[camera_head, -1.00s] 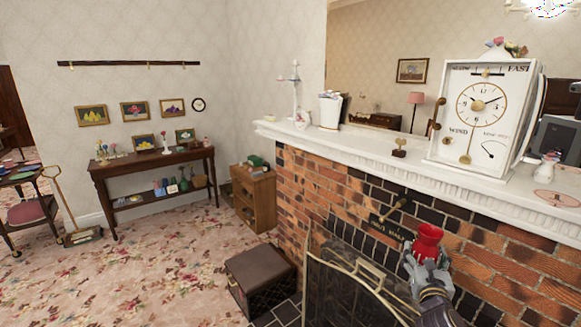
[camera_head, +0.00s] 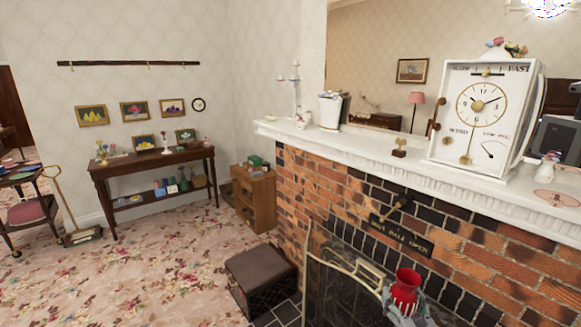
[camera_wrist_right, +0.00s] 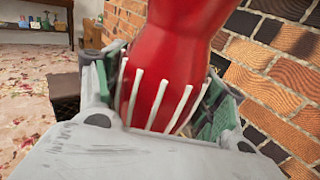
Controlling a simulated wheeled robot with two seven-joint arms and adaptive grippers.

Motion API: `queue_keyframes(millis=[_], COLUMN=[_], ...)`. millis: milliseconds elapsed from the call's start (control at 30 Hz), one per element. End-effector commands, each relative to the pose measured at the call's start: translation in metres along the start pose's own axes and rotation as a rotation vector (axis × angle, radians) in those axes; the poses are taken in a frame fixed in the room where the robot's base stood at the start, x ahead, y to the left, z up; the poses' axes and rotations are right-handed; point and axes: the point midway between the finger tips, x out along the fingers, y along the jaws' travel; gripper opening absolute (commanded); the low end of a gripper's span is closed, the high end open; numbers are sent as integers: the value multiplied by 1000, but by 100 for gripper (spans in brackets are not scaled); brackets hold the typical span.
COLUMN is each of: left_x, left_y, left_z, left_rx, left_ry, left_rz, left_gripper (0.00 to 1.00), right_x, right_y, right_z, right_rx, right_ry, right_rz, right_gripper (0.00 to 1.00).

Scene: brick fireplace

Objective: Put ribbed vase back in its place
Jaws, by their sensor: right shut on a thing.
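The ribbed vase (camera_head: 405,287) is red with pale vertical ribs and a flared rim. It shows in the head view at the lower right, in front of the brick fireplace and below the mantel. My right gripper (camera_head: 404,308) is shut on it. In the right wrist view the vase (camera_wrist_right: 172,65) fills the middle, with the fingers of the gripper (camera_wrist_right: 160,95) on both sides of its ribbed body. Its base is hidden by the gripper. My left gripper is not in view.
The white mantel (camera_head: 360,146) holds a large white clock (camera_head: 480,115), a white vase (camera_head: 330,110) and small ornaments. A metal fire screen (camera_head: 335,280) stands close left of the vase. A brown box (camera_head: 260,280) sits on the floor. Open carpet (camera_head: 160,270) lies at left.

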Motion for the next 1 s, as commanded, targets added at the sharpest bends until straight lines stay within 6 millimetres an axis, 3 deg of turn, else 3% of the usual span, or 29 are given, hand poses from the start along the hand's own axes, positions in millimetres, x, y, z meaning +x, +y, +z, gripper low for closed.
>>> queue_keyframes(millis=[1000], left_x=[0], left_y=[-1], left_z=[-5], left_rx=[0], left_ry=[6], left_rz=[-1], left_gripper=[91], right_x=[-46], right_y=[36], right_z=[-65], right_rx=[-4], right_ry=[0], right_rz=[159], right_gripper=[32])
